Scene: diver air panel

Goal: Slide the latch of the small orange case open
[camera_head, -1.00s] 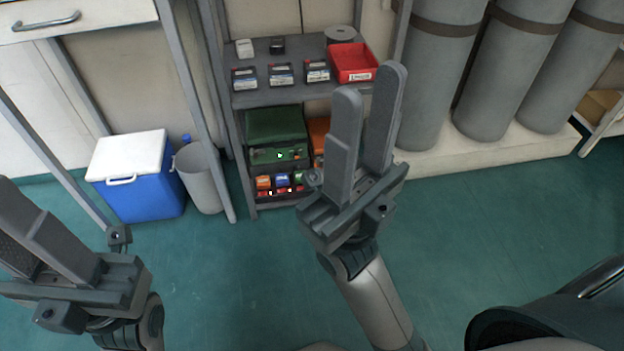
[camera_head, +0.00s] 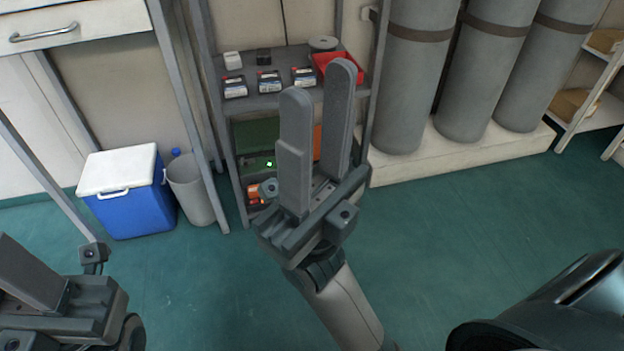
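Two orange things show on the low shelf unit behind my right gripper. One orange strip (camera_head: 317,143) shows between its fingers, beside a green case (camera_head: 256,135). A smaller orange item (camera_head: 254,191) sits on the level below, left of the gripper's base. I cannot tell which is the small orange case, and no latch can be made out. My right gripper (camera_head: 318,82) is open and empty, its fingers pointing up in the picture in front of the shelves. My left gripper (camera_head: 30,283) is cut off at the lower left edge, so its opening is unclear.
The shelf unit's top (camera_head: 262,101) holds small dark boxes, a red tray (camera_head: 352,68) and a grey disc. Left of it stand a grey bin (camera_head: 190,190) and a blue cooler (camera_head: 130,212). Grey cylinders (camera_head: 412,90) stand at the right. The green floor in front is clear.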

